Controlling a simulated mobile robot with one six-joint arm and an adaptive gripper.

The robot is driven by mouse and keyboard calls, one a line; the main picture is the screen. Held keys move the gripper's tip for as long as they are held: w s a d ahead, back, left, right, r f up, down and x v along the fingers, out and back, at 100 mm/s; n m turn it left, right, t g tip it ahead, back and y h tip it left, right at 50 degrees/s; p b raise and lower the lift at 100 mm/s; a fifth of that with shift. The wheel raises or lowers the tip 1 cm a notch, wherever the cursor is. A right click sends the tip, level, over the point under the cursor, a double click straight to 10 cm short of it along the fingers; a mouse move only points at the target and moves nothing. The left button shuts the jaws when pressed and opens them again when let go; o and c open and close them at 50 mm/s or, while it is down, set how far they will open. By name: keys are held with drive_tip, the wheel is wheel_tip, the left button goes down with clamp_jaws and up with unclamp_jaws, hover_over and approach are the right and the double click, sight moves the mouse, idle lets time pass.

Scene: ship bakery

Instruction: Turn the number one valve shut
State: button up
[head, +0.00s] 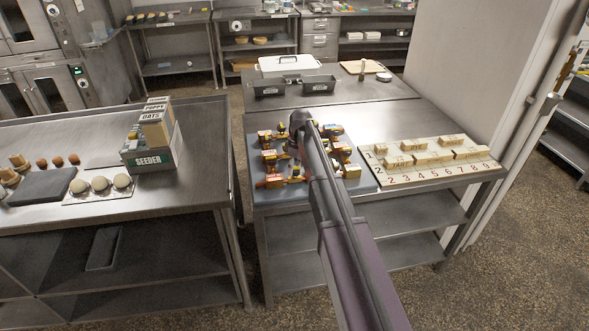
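A blue-grey board (362,184) lies on the steel table, in the middle of the head view. Several small orange, yellow and dark valve-like fittings (272,182) stand on it in rows. I cannot make out their numbers, so I cannot tell which is number one or how its handle is turned. My arm reaches over the board from the lower right. My gripper (294,147) is low over the middle of the board, among the fittings. Its fingers are mostly hidden and too small to tell whether they are open or touch anything.
A number board (430,172) with wooden blocks lies right of the valve board. Black bins (270,91) and a white lidded tray (291,65) stand behind. A left table (190,192) holds a seeder box (152,158) and dough balls. A wall post rises at right.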

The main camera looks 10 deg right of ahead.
drive_tip(key=c, duration=0.3)
drive_tip(key=shift+m, duration=0.3)
drive_tip(key=m, duration=0.3)
drive_tip(key=shift+s+t+y, duration=0.1)
drive_tip(key=shift+t+y, duration=0.2)
drive_tip(key=m, duration=0.4)
drive_tip(key=shift+d+m+t, duration=0.1)
drive_tip(key=shift+m+t, duration=0.3)
drive_tip(key=m+t, duration=0.1)
drive_tip(key=m, duration=0.3)
drive_tip(key=shift+s+m, duration=0.15)
drive_tip(key=shift+m, duration=0.15)
drive_tip(key=m, duration=0.5)
drive_tip(key=shift+d+t, duration=0.1)
drive_tip(key=shift+t, duration=0.3)
